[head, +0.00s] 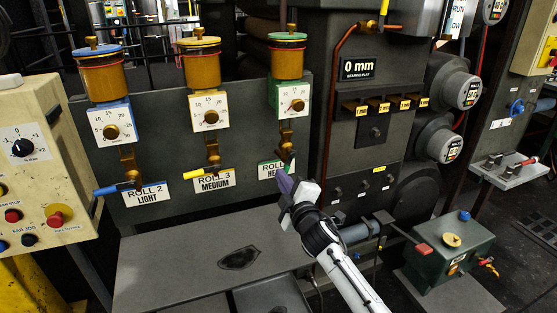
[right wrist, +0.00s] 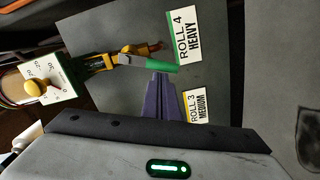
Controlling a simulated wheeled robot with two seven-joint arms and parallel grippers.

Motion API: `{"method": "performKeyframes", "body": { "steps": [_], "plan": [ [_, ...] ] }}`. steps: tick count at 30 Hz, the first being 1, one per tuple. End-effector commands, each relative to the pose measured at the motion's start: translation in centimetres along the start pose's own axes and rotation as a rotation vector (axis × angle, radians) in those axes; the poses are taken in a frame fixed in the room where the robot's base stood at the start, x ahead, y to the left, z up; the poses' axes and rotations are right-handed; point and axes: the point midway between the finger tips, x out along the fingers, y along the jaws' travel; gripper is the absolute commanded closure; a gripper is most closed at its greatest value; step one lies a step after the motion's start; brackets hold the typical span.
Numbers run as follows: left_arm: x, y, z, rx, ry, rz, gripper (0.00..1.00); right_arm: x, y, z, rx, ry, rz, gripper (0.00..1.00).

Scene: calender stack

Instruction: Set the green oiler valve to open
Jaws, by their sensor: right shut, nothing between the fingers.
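The green oiler (head: 287,62) is the right one of three, with a white dial (head: 292,100) and a brass valve (head: 286,140) below. Its green handle (right wrist: 150,63) shows in the right wrist view, running from the brass body toward the ROLL 4 HEAVY label (right wrist: 188,35), so it hangs roughly downward on the panel. My right gripper (head: 283,178) is shut and empty, in front of that label; its purple fingertips (right wrist: 159,76) lie right beside the handle, and I cannot tell whether they touch. In the head view the gripper hides part of the handle and label. My left gripper is not in view.
The blue oiler (head: 104,75) and yellow oiler (head: 200,65) stand to the left, with handles (head: 110,189) (head: 200,173) pointing left. A grey ledge (head: 180,260) lies below. A dark machine housing (head: 375,100) stands close on the right.

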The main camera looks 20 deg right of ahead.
Motion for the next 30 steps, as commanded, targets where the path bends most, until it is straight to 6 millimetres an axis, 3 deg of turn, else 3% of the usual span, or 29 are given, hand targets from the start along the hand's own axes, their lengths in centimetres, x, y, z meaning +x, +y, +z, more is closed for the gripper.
{"method": "performKeyframes", "body": {
  "steps": [12,30],
  "plan": [
    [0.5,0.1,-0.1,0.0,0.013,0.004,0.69,0.1,-0.4,2.0,-0.3,-0.003,0.015,1.0],
    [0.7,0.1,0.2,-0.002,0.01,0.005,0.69,0.1,-0.3,2.6,-0.4,-0.002,0.02,1.0]
  ]
}}
